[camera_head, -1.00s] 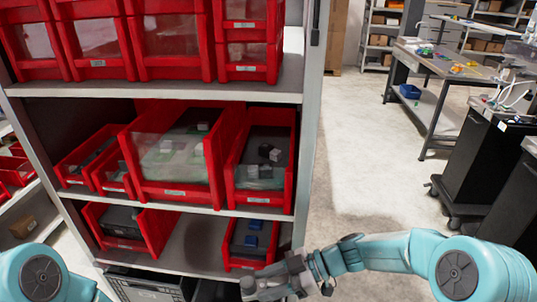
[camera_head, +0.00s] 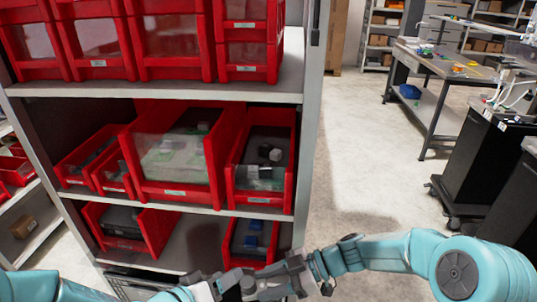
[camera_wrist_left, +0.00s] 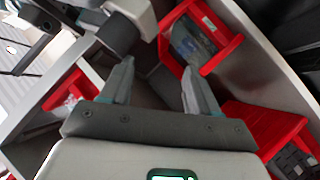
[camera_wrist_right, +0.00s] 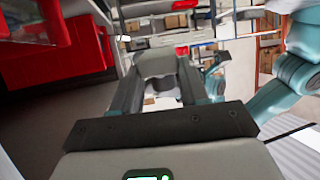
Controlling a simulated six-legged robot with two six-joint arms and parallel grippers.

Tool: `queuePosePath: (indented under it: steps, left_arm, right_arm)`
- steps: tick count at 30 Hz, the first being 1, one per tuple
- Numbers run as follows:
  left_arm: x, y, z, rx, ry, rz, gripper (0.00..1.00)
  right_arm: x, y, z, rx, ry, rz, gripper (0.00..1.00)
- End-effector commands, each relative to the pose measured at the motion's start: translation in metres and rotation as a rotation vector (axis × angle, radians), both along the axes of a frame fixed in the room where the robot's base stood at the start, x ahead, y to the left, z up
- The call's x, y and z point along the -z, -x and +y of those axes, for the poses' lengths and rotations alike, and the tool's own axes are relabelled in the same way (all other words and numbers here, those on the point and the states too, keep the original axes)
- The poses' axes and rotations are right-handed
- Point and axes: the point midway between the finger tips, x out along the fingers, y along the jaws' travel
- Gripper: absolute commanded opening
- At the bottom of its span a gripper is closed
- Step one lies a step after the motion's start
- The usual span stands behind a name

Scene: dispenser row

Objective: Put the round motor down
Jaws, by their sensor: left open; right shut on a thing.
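The round motor (camera_head: 247,285) looks like a small dark grey cylinder at the bottom middle of the head view. My right gripper (camera_head: 262,284) is shut on it and holds it in the air in front of the shelf. In the right wrist view the fingers (camera_wrist_right: 158,82) partly hide what is between them. My left gripper (camera_head: 222,280) is open and close to the motor from the left. In the left wrist view its fingers (camera_wrist_left: 157,78) are apart with nothing between them. I cannot tell if it touches the motor.
A shelf rack (camera_head: 268,215) holds several red bins. A lower red bin (camera_head: 236,262) with blue parts is just behind the grippers, and another (camera_head: 152,228) stands to its left. A grey crate (camera_head: 125,287) is below. Open floor (camera_head: 375,190) lies to the right.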

Motion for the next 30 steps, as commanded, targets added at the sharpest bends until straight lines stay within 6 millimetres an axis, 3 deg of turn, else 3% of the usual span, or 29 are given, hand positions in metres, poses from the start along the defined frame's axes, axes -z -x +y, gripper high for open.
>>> queuePosePath:
  steps: [6,9,21,30]
  left_arm:
    - [-0.044,0.003,-0.024,0.101,0.049,-0.127,0.64]
    - [-0.057,0.011,-0.041,0.180,-0.024,-0.237,0.64]
    - [-0.031,0.023,-0.050,0.275,-0.346,-0.386,0.64]
    - [-0.024,0.027,-0.051,0.308,-0.440,-0.423,0.64]
  right_arm:
    - [0.001,0.000,0.000,0.001,0.003,0.000,0.00]
    - [0.000,0.000,0.000,0.001,0.002,-0.001,0.00]
    - [0.000,0.000,0.000,0.001,0.002,-0.001,0.00]
    - [0.000,0.000,0.000,0.001,0.002,-0.001,0.00]
